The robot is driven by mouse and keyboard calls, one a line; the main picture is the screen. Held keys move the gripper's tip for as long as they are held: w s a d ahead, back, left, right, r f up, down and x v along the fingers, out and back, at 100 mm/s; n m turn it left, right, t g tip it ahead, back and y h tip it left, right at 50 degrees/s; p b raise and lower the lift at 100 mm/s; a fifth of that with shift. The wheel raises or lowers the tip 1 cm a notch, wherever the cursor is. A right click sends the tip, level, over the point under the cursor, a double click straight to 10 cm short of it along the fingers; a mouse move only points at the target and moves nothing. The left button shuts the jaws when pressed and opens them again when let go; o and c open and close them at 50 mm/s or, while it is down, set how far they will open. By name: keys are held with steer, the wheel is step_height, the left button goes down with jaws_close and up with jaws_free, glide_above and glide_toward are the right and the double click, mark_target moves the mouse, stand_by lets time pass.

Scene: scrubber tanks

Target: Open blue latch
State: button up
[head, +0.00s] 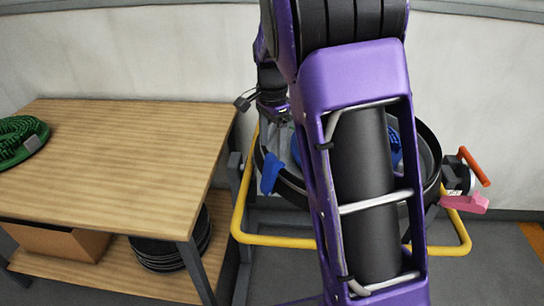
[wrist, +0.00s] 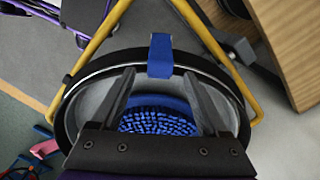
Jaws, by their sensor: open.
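The blue latch (head: 271,173) sits on the left rim of the round black tank (head: 431,140) in the head view. In the wrist view the blue latch (wrist: 160,56) straddles the far rim, just beyond my fingertips. My gripper (wrist: 160,82) is open and empty, its two dark fingers spread over the tank with a gap between them. The fingers appear apart from the latch. A blue bristled scrubber (wrist: 155,122) lies inside the tank. In the head view my purple arm covers the middle of the tank and most of the gripper.
A yellow tube frame (head: 262,240) surrounds the tank. A wooden table (head: 120,140) with a green brush (head: 20,140) stands left; a cardboard box (head: 58,240) and black discs (head: 170,252) are on its lower shelf. A pink latch (head: 466,203) and orange handle (head: 475,166) are right of the tank.

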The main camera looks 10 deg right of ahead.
mark_target(272, 157)
steer(key=shift+f, duration=1.75)
jaws_close()
